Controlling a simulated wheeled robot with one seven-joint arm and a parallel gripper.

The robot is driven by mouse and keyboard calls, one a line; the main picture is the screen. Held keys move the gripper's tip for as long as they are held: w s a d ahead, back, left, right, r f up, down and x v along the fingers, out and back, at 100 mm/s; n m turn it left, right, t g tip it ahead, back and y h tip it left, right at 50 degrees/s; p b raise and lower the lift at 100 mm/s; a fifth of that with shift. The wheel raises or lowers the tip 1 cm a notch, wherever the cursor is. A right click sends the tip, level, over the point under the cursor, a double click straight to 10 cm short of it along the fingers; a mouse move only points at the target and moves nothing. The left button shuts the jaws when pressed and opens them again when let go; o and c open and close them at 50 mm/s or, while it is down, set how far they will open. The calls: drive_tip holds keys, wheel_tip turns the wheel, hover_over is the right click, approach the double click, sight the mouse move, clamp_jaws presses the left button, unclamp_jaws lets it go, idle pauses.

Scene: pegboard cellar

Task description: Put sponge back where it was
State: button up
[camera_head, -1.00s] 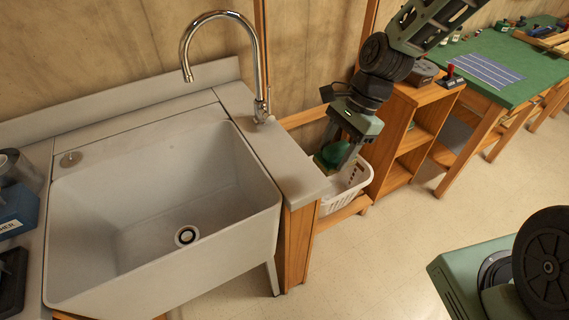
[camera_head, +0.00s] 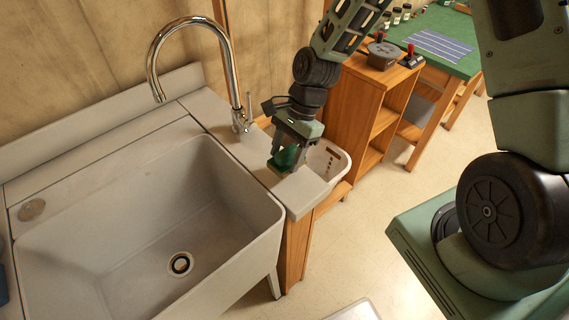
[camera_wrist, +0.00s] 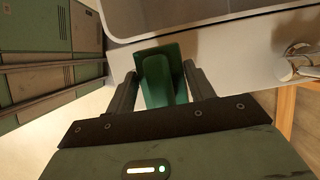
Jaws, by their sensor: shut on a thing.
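The green sponge (camera_head: 284,158) is between the fingers of my gripper (camera_head: 290,160), which is shut on it. In the head view they are over the narrow ledge at the sink's right side, in front of the faucet base. In the wrist view the sponge (camera_wrist: 160,78) shows between the two dark fingers of my gripper (camera_wrist: 163,85), with the pale ledge behind it. I cannot tell how high it is above the ledge. The sink (camera_head: 135,222) is empty, with a drain at its bottom.
The chrome faucet (camera_head: 236,95) rises behind the gripper; its base (camera_wrist: 298,65) is at the right in the wrist view. A white basket (camera_head: 341,166) stands right of the ledge. A wooden shelf unit (camera_head: 352,115) and a green-topped table (camera_head: 455,35) stand farther right.

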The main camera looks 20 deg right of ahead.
sight(287, 166)
drive_tip(key=shift+f+p, duration=0.35)
drive_tip(key=shift+f, duration=1.95)
drive_tip(key=o, duration=1.2)
drive_tip(key=shift+c, duration=0.2)
